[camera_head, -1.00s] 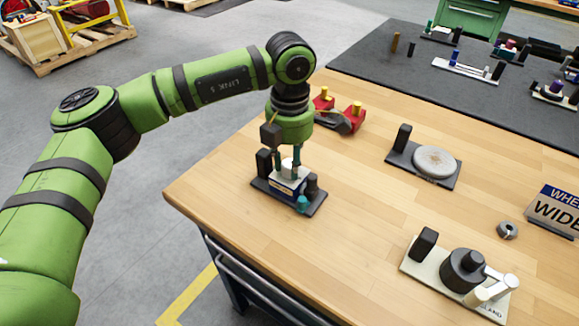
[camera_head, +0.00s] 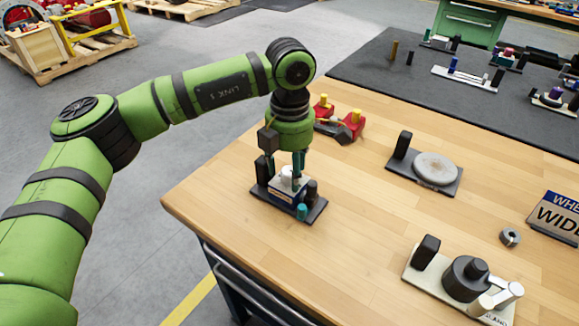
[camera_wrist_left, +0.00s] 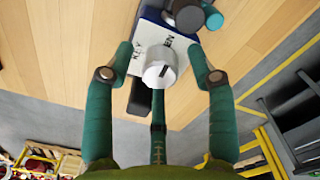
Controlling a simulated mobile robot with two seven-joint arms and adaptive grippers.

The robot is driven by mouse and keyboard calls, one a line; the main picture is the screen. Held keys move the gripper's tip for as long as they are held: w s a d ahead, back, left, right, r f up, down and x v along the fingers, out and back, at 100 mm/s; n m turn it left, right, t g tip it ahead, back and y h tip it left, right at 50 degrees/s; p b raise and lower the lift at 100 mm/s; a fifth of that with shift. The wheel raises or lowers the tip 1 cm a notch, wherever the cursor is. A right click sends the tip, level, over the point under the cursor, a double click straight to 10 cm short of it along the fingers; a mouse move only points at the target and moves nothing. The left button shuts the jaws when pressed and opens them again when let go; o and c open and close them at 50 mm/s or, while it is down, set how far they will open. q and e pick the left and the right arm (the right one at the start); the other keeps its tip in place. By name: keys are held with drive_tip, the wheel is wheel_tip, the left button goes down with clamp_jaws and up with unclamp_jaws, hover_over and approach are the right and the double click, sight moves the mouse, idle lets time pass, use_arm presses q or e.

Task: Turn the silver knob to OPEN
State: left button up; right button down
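The silver knob (camera_wrist_left: 160,66) sits on a small block with a white and blue label plate (camera_wrist_left: 154,32), reading "KEY" on one side and partly hidden letters ending in "EN" on the other. A dark mark shows on the knob's face. The block stands on a dark base (camera_head: 312,214) near the table's edge. My left gripper (camera_head: 285,170) points down over the block. In the left wrist view its teal fingers (camera_wrist_left: 160,50) stand apart on both sides of the knob, with gaps showing. My right gripper is in no view.
Dark and teal posts (camera_head: 302,211) stand on the same base, close to the fingers. A red and yellow device (camera_head: 352,122) lies behind. A round grey disc (camera_head: 436,168) and a black knob fixture (camera_head: 466,277) are to the right. Bare wood lies between them.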

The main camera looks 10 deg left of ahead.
sight(289, 170)
use_arm(q)
drive_tip(key=shift+r, duration=0.15)
wheel_tip(289, 170, up, 12)
idle(0.5)
drive_tip(key=shift+f, duration=0.2)
